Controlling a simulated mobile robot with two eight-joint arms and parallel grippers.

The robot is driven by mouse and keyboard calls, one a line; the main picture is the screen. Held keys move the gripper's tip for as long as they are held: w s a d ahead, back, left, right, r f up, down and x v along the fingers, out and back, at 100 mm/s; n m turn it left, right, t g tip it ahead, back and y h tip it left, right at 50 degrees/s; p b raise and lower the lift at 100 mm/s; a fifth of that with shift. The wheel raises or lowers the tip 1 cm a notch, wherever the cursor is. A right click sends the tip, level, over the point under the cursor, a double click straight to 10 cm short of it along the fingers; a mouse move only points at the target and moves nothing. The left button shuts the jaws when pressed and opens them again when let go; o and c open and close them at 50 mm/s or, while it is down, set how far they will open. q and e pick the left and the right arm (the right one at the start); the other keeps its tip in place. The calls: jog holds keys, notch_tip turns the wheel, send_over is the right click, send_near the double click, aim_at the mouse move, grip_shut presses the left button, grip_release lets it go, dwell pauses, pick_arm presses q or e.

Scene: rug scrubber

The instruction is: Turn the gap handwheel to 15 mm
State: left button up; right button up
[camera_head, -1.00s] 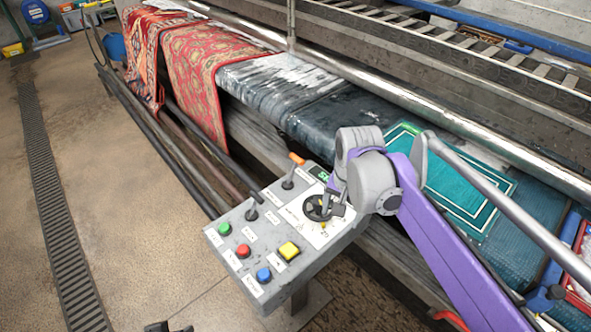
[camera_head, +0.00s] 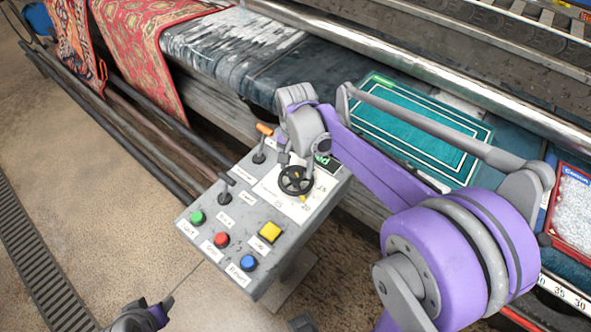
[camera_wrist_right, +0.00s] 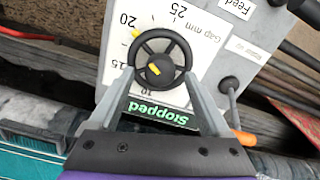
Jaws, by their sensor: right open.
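The gap handwheel (camera_head: 296,181) is a small black spoked wheel on the white dial plate of the grey control panel. It also shows in the right wrist view (camera_wrist_right: 161,60). Its yellow rim pointer stands by the 20 mark on the "Gap mm" scale; the 15 mark lies further round. My right gripper (camera_wrist_right: 158,76) is open, its fingers on either side of the wheel's near part; I cannot tell whether they touch the rim. In the head view my right gripper (camera_head: 296,168) is over the wheel. My left gripper (camera_head: 145,314) is partly visible at the bottom edge.
The panel carries green (camera_head: 197,216), red (camera_head: 221,240), blue (camera_head: 248,263) and yellow (camera_head: 270,231) buttons. An orange-tipped lever (camera_head: 263,136) and a black-knobbed lever (camera_head: 225,197) stand near the wheel. A display (camera_wrist_right: 157,112) reads "Stopped". Rugs (camera_head: 135,42) lie on the machine behind.

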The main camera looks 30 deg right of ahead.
jog(key=shift+f, duration=0.9)
jog(key=shift+c, duration=0.3)
grip_shut()
jog(key=shift+n, duration=0.4)
jog(key=n, duration=0.5)
jog(key=shift+n, duration=0.3)
jog(key=n, duration=0.5)
jog(key=shift+n, duration=0.4)
